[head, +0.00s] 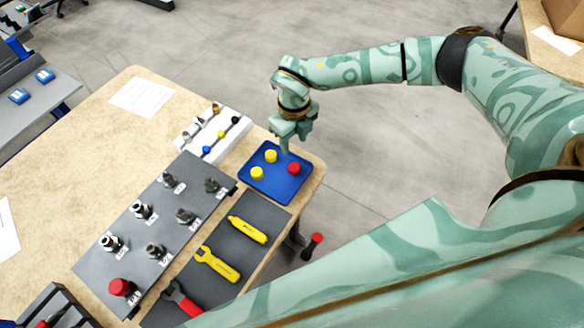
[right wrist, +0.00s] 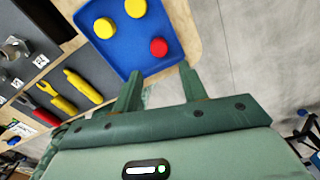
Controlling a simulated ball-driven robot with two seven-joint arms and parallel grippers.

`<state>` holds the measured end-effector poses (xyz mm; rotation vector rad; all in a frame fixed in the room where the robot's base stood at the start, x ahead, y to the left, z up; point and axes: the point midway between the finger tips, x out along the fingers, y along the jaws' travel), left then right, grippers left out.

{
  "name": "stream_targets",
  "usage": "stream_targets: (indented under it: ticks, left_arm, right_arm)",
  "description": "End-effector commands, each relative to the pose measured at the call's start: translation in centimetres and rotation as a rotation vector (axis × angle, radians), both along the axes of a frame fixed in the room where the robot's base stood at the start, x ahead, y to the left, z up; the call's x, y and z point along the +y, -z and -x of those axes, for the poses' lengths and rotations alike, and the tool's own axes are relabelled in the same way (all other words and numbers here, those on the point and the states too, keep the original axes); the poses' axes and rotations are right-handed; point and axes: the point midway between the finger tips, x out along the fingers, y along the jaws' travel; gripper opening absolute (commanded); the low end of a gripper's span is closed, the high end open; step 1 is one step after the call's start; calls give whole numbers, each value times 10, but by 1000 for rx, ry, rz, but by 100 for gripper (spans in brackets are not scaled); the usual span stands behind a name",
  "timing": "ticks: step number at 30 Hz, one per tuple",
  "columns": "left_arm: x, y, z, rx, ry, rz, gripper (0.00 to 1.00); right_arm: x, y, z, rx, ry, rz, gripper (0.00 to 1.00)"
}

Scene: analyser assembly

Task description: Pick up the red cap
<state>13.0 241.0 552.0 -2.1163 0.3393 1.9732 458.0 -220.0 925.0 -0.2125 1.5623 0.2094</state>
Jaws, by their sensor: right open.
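The red cap (head: 294,168) lies on the blue tray (head: 270,190) at its right side in the head view. Two yellow caps, one (head: 271,156) at the back and one (head: 257,173) at the left, lie on the same tray. In the right wrist view the red cap (right wrist: 158,47) is beyond the fingertips, near the tray's edge. My right gripper (head: 286,148) is above the back right part of the tray; its fingers (right wrist: 158,85) are apart with nothing between them. My left gripper is not in view.
A white rack (head: 212,134) with small coloured parts stands left of the tray. A grey board (head: 150,225) holds several metal fittings. A dark mat (head: 240,220) with yellow tools lies in front of the tray. The table's right edge is close to the tray.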

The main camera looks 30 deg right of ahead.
Motion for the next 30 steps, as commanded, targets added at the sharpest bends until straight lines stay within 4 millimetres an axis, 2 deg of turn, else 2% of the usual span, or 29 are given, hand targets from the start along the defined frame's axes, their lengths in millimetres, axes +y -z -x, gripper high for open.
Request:
stream_targets:
  ticks: [1, 6, 14, 21, 29, 30]
  left_arm:
    - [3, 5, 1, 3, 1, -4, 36]
    - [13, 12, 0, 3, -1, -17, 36]
    - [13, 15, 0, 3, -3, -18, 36]
    - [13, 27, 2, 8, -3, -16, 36]
    - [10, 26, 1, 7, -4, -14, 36]
    - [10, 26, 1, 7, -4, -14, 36]
  right_arm:
    - [1, 16, 1, 3, -1, 0, 42]
    - [1, 47, 0, 1, -1, -2, 42]
    - [1, 65, 1, -1, -1, -1, 42]
    - [1, 104, 5, 1, 0, -2, 42]
    - [1, 107, 5, -1, -1, -2, 42]
    - [1, 107, 5, -1, -1, -2, 31]
